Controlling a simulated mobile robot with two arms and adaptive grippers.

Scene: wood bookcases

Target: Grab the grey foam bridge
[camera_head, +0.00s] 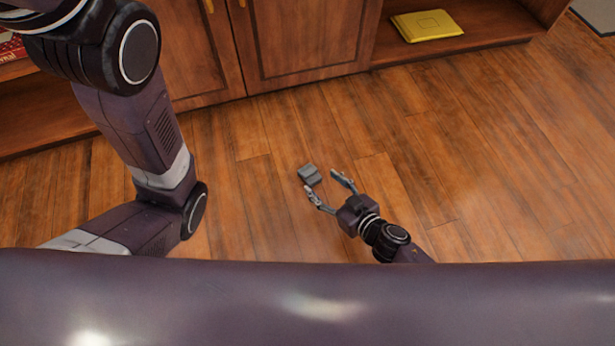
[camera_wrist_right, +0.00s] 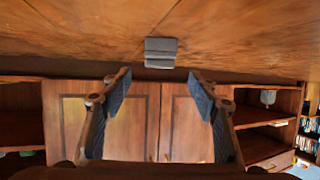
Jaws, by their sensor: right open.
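The grey foam bridge (camera_head: 310,175) is a small grey block lying on the wooden floor in the head view. It also shows at the top middle of the right wrist view (camera_wrist_right: 160,52). My right gripper (camera_head: 327,188) is open and empty, low over the floor. Its fingertips point toward the bridge, which lies just beyond them; in the wrist view the bridge sits ahead of the gap between the two fingers (camera_wrist_right: 159,82). My left arm comes in from the left in the head view, but its gripper is out of the picture.
A wooden bookcase with closed cabinet doors (camera_head: 300,45) stands along the back. A yellow book (camera_head: 427,25) lies on its low shelf at the upper right. The floor (camera_head: 420,150) around the bridge is clear.

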